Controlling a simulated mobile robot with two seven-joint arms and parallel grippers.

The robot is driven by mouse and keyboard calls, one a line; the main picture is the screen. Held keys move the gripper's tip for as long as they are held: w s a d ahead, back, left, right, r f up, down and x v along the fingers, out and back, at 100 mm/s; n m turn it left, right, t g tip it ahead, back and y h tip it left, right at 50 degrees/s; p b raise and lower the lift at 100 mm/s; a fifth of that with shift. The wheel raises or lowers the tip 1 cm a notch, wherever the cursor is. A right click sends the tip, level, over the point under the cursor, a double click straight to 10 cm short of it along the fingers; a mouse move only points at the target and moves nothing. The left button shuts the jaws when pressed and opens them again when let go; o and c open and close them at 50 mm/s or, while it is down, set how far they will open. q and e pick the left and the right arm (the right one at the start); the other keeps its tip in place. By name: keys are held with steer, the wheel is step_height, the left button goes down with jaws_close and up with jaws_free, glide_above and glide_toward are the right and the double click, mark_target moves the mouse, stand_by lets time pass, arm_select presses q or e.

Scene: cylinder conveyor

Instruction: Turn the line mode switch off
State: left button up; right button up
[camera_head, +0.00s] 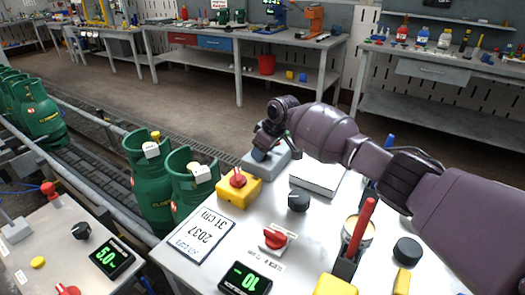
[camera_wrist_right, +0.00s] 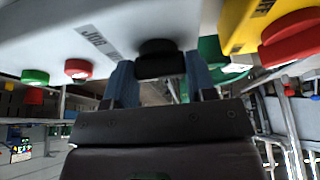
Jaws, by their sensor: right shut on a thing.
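My right gripper (camera_head: 262,148) reaches over the grey box (camera_head: 279,163) at the back of the white worktop, just behind the yellow box. In the right wrist view, its two blue-grey fingers (camera_wrist_right: 160,78) stand either side of a black switch knob (camera_wrist_right: 158,58) and are shut on it. A label reading "JOG" (camera_wrist_right: 90,35) is on the pale face beside the knob. In the head view the gripper mostly hides the knob, and I cannot read its set position. My left gripper is not in view.
A yellow box (camera_head: 250,194) with a red knob (camera_head: 238,178) stands close to the gripper. A black dial (camera_head: 299,200), a red switch (camera_head: 275,238) and a green display (camera_head: 246,280) are on the worktop. Green gas cylinders (camera_head: 178,182) stand at left by the conveyor.

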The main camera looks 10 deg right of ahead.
steer(key=shift+f, duration=0.1)
stand_by(0.3)
steer(key=o, duration=0.9)
steer(key=shift+o, duration=0.2)
steer(key=shift+s+d+r, duration=0.1)
steer(key=shift+d+r, duration=0.05)
steer(key=shift+r, duration=0.4)
steer(key=p+v, duration=0.2)
steer(key=v, duration=0.7)
steer(key=shift+r+p, duration=0.35)
steer(key=shift+p, duration=0.05)
steer(key=shift+s+d, duration=0.1)
steer(key=shift+d, duration=0.05)
